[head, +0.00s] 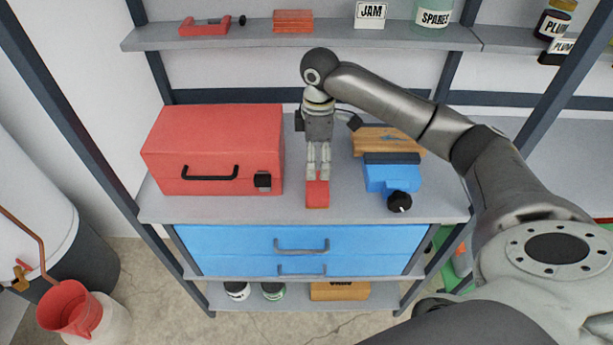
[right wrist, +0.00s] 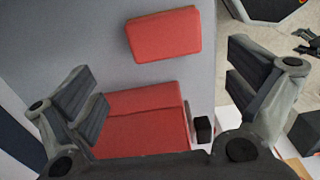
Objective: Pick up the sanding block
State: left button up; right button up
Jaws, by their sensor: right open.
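The sanding block, which looks to be the small red block (head: 317,194), lies on the grey worktop near its front edge, right of the red toolbox. In the right wrist view the red block (right wrist: 163,33) shows whole, ahead of the fingers and in the gap between their directions. My right gripper (head: 318,172) points down just above and behind the block in the head view. Its fingers (right wrist: 163,88) are spread apart with nothing held between them. Part of the block is hidden behind the fingertips in the head view. My left gripper is not in view.
The red toolbox (head: 225,140) stands close on the left. A blue tool (head: 390,178) with a black knob and a wooden item (head: 385,138) lie on the right. An upper shelf (head: 345,40) holds jars and an orange-red block (head: 293,20). Blue drawers (head: 360,242) sit below.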

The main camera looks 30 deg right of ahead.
aim_at(318, 184)
jog(key=f, duration=0.1)
jog(key=s+f, duration=0.1)
jog(key=f, duration=0.2)
jog(key=shift+s+p, duration=0.35)
jog(key=shift+s, duration=0.05)
jog(key=shift+w+f, duration=0.15)
jog(key=shift+f, duration=0.15)
jog(key=f, duration=0.1)
jog(key=f+p, duration=0.1)
jog(key=f, duration=0.2)
jog(key=shift+w+f+p, duration=0.25)
jog(key=shift+w+p, duration=0.05)
jog(key=shift+p, duration=0.05)
jog(key=shift+f, duration=0.35)
jog(key=shift+c, duration=1.5)
jog(key=c, duration=0.5)
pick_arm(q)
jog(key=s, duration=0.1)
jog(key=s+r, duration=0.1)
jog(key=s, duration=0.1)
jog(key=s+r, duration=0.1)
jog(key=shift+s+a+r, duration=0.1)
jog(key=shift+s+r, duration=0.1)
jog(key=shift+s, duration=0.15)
